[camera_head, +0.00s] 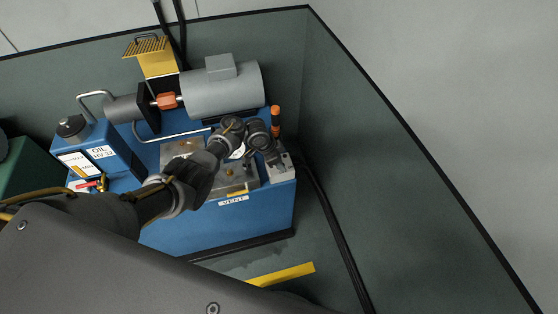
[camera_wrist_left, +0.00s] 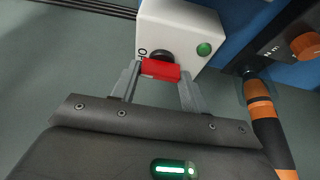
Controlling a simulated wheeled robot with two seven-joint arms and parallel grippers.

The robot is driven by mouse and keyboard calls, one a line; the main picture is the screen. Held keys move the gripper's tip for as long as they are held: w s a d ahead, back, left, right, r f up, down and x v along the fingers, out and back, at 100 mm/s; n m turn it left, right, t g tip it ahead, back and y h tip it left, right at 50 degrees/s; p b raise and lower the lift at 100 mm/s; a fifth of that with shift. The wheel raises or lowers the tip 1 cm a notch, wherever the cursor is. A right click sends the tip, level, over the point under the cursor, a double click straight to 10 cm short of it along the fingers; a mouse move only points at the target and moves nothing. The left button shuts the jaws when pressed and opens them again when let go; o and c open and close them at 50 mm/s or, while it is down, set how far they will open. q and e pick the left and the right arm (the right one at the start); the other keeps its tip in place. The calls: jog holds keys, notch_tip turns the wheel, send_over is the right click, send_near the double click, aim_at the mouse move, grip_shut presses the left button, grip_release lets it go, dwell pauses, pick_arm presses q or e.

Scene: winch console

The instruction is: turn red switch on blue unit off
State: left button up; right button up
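The blue unit (camera_head: 215,225) stands against the far wall in the head view. Its pale switch box (camera_head: 284,172) is at its right end, partly covered by my left gripper (camera_head: 266,150). In the left wrist view the switch box (camera_wrist_left: 180,25) shows a black round base, an "O" mark and a green lamp (camera_wrist_left: 204,49). The red switch (camera_wrist_left: 160,70) lies crosswise between the fingertips of my left gripper (camera_wrist_left: 160,72). The fingers appear to touch both its ends. My right gripper is not in view.
An orange-and-black handle (camera_head: 275,118) stands just behind the switch box; an orange-and-black handle (camera_wrist_left: 268,125) also shows close by my gripper in the wrist view. A grey motor (camera_head: 222,88) sits on the unit. Dark cables run along the floor to the right, where the floor is open.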

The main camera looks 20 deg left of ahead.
pick_arm(q)
jog(key=o, duration=0.4)
jog(key=p+v, duration=0.3)
jog(key=v, duration=0.8)
jog(key=shift+p, duration=0.3)
jog(key=shift+f, duration=0.1)
